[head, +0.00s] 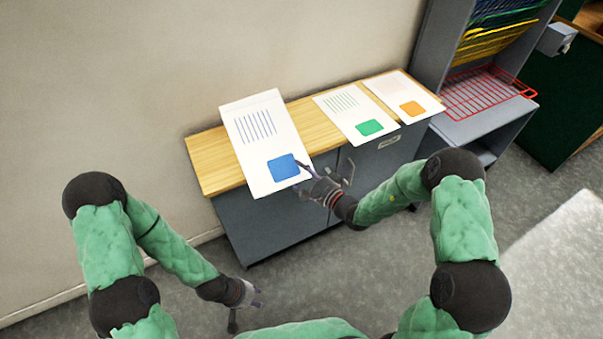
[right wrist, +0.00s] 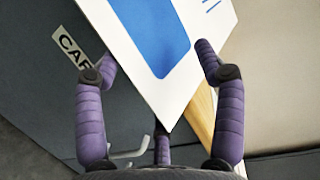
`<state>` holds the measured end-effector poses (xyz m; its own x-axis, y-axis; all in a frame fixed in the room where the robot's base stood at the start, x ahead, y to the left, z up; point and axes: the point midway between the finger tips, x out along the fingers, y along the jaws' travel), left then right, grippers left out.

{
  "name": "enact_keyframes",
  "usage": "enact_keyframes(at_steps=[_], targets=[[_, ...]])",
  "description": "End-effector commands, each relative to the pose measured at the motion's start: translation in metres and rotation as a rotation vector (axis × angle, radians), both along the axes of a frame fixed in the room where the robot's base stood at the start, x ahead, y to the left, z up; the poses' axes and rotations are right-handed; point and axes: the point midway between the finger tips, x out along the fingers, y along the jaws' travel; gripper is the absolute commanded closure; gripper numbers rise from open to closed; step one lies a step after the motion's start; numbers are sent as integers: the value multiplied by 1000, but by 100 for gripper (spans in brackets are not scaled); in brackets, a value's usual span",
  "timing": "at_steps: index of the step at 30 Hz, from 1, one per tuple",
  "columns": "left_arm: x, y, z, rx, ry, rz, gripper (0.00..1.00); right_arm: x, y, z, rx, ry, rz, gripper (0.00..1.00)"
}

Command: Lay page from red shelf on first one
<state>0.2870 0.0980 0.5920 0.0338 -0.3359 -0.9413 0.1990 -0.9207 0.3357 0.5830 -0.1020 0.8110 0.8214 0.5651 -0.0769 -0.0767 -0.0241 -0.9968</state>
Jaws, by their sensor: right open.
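A white page with a blue square (head: 265,120) is at the left end of the wooden cabinet top, its near end reaching past the front edge. Whether it rests flat or is raised I cannot tell. My right gripper (head: 318,172) is open at its near right corner. In the right wrist view the page's corner and blue square (right wrist: 155,35) appear between the open fingers. A page with a green square (head: 345,103) and one with an orange square (head: 393,84) lie further right. The red wire shelf (head: 480,97) looks empty. My left gripper (head: 250,303) hangs low, away from the pages.
The grey cabinet (head: 270,220) has a light wood top (head: 212,160) against the wall. A label (right wrist: 72,48) is on its front. Blue, green and yellow racks (head: 495,38) are above the red shelf in the grey rack unit.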

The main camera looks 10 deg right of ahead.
Motion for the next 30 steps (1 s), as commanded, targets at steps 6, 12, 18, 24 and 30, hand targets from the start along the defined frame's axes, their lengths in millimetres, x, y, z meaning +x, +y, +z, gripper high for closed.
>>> enact_keyframes(at_steps=[6,12,18,24,30], targets=[[0,0,-7,0,0,0,60,0,0,-9,0,1,0,29],[0,0,-6,0,0,0,60,0,0,-9,0,1,0,29],[0,0,-5,0,0,0,60,-4,-1,-8,0,1,0,29],[0,0,-1,0,0,0,60,-25,-9,-7,2,2,-2,29],[0,0,3,0,0,0,60,-48,-17,-7,1,2,-2,29]])
